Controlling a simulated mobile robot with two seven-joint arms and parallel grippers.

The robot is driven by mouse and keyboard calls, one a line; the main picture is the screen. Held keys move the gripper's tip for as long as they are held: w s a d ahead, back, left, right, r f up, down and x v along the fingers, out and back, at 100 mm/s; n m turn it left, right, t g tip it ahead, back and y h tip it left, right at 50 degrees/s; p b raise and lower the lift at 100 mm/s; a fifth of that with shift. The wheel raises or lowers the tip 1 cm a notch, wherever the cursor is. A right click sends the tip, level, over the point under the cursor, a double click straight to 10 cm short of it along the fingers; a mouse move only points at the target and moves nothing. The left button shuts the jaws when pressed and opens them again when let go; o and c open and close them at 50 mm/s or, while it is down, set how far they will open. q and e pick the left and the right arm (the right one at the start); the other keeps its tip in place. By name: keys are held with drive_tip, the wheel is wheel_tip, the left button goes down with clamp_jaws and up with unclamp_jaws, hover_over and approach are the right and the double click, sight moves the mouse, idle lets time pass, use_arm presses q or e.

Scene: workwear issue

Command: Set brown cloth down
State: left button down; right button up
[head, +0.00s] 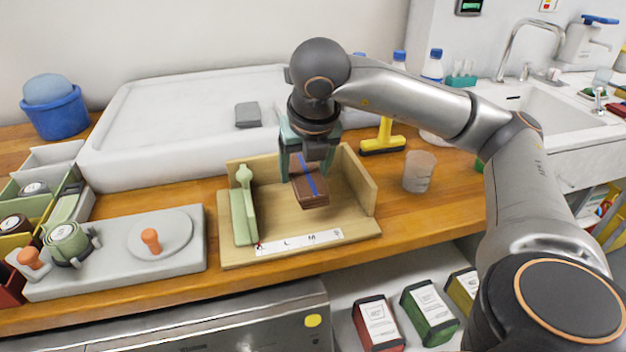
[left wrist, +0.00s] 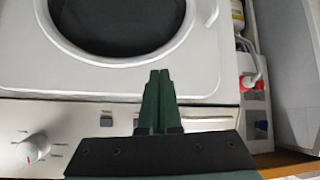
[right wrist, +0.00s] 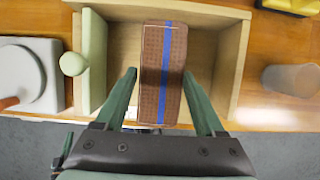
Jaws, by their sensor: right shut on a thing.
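The brown cloth (head: 311,192), a folded block with a blue stripe, hangs from my right gripper (head: 304,160) above the wooden tray. In the right wrist view the cloth (right wrist: 152,75) sits between the two fingers of my right gripper (right wrist: 160,78), which is shut on it. The wooden tray (head: 235,202) has raised back and side walls and a label strip (head: 300,242) with letters along its front. A pale green divider (head: 244,213) with a knob stands at its left. My left gripper (left wrist: 158,75) shows only in the left wrist view, fingers together and empty.
A grey board with orange knobs (head: 150,238) lies left of the tray. A translucent cup (head: 419,171) and a yellow-handled tool (head: 383,138) stand to the right. A large white basin (head: 130,160) with a grey block (head: 247,115) is behind. The tray floor beneath the cloth looks clear.

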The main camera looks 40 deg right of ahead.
drive_tip(key=shift+w+d+f, duration=0.15)
drive_tip(key=shift+d+f, duration=0.75)
drive_tip(key=shift+f, duration=0.2)
drive_tip(key=f, duration=0.3)
drive_tip(key=shift+d+f+b, duration=0.3)
drive_tip(key=shift+f, duration=0.05)
drive_tip(key=o, duration=1.3)
